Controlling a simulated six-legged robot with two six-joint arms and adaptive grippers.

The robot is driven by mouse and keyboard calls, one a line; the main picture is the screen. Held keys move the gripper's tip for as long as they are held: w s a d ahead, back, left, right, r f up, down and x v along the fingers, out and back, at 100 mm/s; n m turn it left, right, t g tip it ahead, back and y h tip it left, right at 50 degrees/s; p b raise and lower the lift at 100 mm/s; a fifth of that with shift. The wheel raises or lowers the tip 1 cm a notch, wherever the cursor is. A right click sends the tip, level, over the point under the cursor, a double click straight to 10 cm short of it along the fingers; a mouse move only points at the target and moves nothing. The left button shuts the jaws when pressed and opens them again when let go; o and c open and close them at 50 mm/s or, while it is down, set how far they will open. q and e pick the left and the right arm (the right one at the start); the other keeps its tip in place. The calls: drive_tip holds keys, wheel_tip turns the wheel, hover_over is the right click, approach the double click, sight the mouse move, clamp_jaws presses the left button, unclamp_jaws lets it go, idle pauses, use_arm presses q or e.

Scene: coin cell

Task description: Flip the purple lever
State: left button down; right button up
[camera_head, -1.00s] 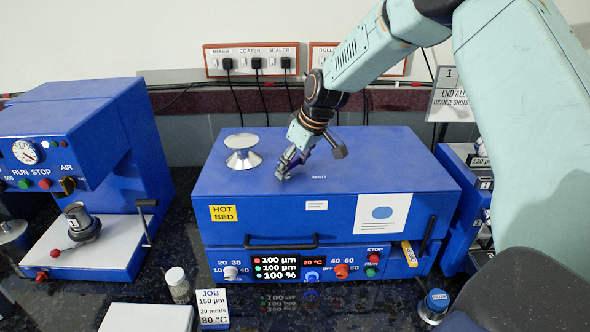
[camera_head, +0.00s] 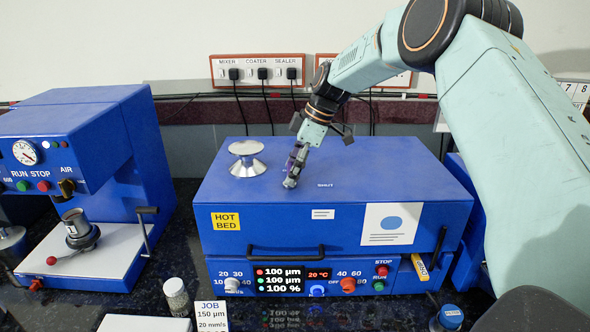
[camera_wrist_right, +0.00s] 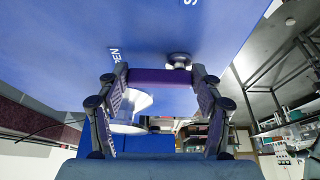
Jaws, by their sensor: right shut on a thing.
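The purple lever shows in the right wrist view as a purple bar (camera_wrist_right: 160,76) running between my fingertips. It is at the top face of the blue hot bed box (camera_head: 240,195). My right gripper (camera_head: 291,178) reaches down to that face, left of the "SHUT" lettering (camera_head: 325,185). In the right wrist view its fingers (camera_wrist_right: 160,84) are at both ends of the bar, shut on it. In the head view the gripper mostly hides the lever. "OPEN" lettering (camera_wrist_right: 116,56) shows beside the left finger in the wrist view. My left gripper is not in view.
A silver round knob (camera_head: 247,160) stands on the box, left of my right gripper. A black handle (camera_head: 286,255) and a control panel are on the box front. A blue machine (camera_head: 100,120) stands at the left. The box top around the gripper is mostly clear.

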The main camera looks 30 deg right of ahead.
drive_tip(key=shift+a+r, duration=0.1)
drive_tip(key=shift+a, duration=0.1)
idle(0.3)
drive_tip(key=o, duration=1.1)
drive_tip(key=shift+s+a+r, duration=0.25)
drive_tip(key=shift+s+a, duration=0.05)
drive_tip(key=shift+o, duration=0.2)
drive_tip(key=shift+w+d+f, duration=0.15)
drive_tip(key=shift+d, duration=0.15)
drive_tip(key=shift+d+r, duration=0.2)
drive_tip(key=shift+r, duration=0.05)
drive_tip(key=v, duration=1.1)
drive_tip(key=shift+a+r, duration=0.3)
drive_tip(key=shift+r, duration=0.05)
